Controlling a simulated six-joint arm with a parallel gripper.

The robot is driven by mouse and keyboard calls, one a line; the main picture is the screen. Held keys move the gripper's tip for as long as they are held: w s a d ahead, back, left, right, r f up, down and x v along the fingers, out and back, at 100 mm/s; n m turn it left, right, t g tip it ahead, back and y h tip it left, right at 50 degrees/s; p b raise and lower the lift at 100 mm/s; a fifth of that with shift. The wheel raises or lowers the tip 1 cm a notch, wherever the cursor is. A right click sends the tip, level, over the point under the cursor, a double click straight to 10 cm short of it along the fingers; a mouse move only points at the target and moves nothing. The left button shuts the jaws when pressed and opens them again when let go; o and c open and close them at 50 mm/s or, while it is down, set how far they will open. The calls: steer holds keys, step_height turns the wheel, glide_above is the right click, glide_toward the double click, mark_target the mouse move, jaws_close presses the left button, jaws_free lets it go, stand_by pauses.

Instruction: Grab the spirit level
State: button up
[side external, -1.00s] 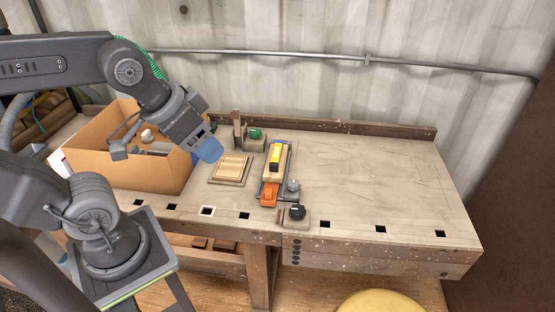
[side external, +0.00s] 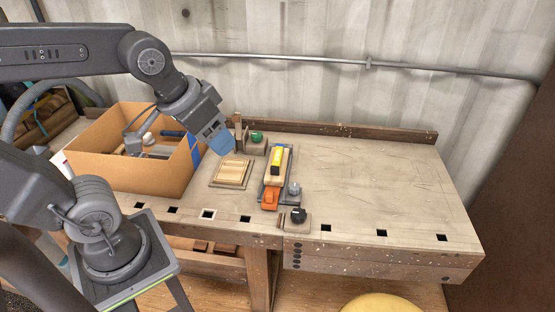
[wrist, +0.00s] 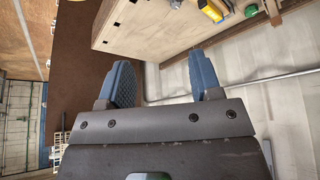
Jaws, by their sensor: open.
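The yellow spirit level (side external: 276,161) lies on a pale wooden piece in a clamp-like holder with orange ends (side external: 270,200) on the workbench. In the wrist view, what looks like the yellow level (wrist: 212,11) is at the top edge, partly cut off. My gripper (side external: 221,144) is open and empty, with blue fingers, in the air to the left of the level. The wrist view shows its two blue fingers (wrist: 162,75) apart with nothing between them.
A cardboard box (side external: 130,172) with tools in it stands at the bench's left. A wooden tray (side external: 231,172) lies between box and level. A green-topped item (side external: 256,138) stands behind, a black knob (side external: 298,215) in front. The workbench (side external: 380,185) is clear to the right.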

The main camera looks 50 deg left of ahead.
steer(key=w+a+f+n+g, duration=0.1)
steer(key=w+a+n+g, duration=0.3)
steer(key=w, duration=0.8)
steer(key=n, duration=0.4)
glide_above(277, 155)
steer(key=shift+y, duration=0.4)
steer(key=f, duration=2.1)
steer(key=shift+s+d+f, duration=0.1)
steer(key=shift+s+d, duration=0.25)
steer(key=shift+w+a+f, duration=0.1)
steer(key=shift+w+f, duration=0.05)
steer(key=shift+f, duration=0.8)
steer(key=shift+w+a+f, duration=0.1)
steer(key=shift+f, duration=0.8)
steer(key=shift+w+a+f, duration=0.1)
steer(key=shift+w+f, duration=0.05)
steer(key=shift+f, duration=0.8)
steer(key=shift+c, duration=0.2)
